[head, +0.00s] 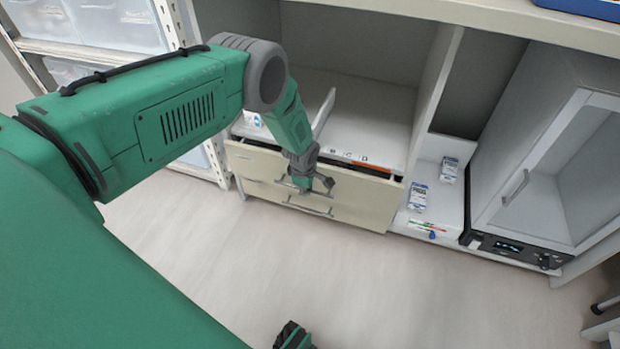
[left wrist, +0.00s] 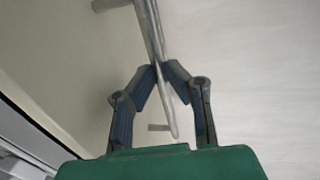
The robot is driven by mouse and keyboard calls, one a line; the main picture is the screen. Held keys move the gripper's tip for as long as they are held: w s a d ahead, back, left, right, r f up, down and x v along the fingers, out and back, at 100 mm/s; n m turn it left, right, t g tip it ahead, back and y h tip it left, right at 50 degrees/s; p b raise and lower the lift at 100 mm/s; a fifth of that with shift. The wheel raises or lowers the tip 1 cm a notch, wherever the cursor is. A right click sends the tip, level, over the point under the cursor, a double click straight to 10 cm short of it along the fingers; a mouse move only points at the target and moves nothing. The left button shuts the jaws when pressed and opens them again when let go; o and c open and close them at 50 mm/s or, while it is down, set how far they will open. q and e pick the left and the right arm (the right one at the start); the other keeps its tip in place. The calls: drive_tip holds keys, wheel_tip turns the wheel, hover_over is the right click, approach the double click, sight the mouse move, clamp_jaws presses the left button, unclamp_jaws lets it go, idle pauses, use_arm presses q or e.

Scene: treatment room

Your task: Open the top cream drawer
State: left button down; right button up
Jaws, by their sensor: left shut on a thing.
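The top cream drawer (head: 258,162) is in the head view, in the low cabinet. A narrow dark gap with small coloured items shows behind its upper edge, so it stands slightly out. My left gripper (head: 302,185) is in front of it, at its bar handle. In the left wrist view the two fingertips of the left gripper (left wrist: 160,68) are shut around the metal handle (left wrist: 150,28), which runs between them. The drawer front (left wrist: 65,50) fills the left of that view.
A lower cream drawer (head: 350,212) with its own handle is just below. Small boxes (head: 418,197) stand on the shelf to the right, beside a glass-fronted cabinet (head: 540,160). A shelf rack with clear bins (head: 115,22) is at the left. The floor (head: 220,240) before the drawers is clear.

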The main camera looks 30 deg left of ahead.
use_arm(q)
drive_tip(key=s+d+p, duration=0.3)
drive_tip(key=s+p, duration=0.1)
drive_tip(key=s, duration=0.7)
drive_tip(key=s+d+p, duration=0.3)
drive_tip(key=s+p, duration=0.2)
drive_tip(key=s, duration=0.6)
drive_tip(key=s+d+p, duration=0.3)
drive_tip(key=s+p, duration=0.1)
drive_tip(key=s, duration=0.8)
drive_tip(key=shift+r+p, duration=0.2)
drive_tip(key=shift+p, duration=0.15)
drive_tip(key=shift+d, duration=0.1)
drive_tip(key=c, duration=1.6)
unclamp_jaws()
drive_tip(key=shift+s, duration=0.1)
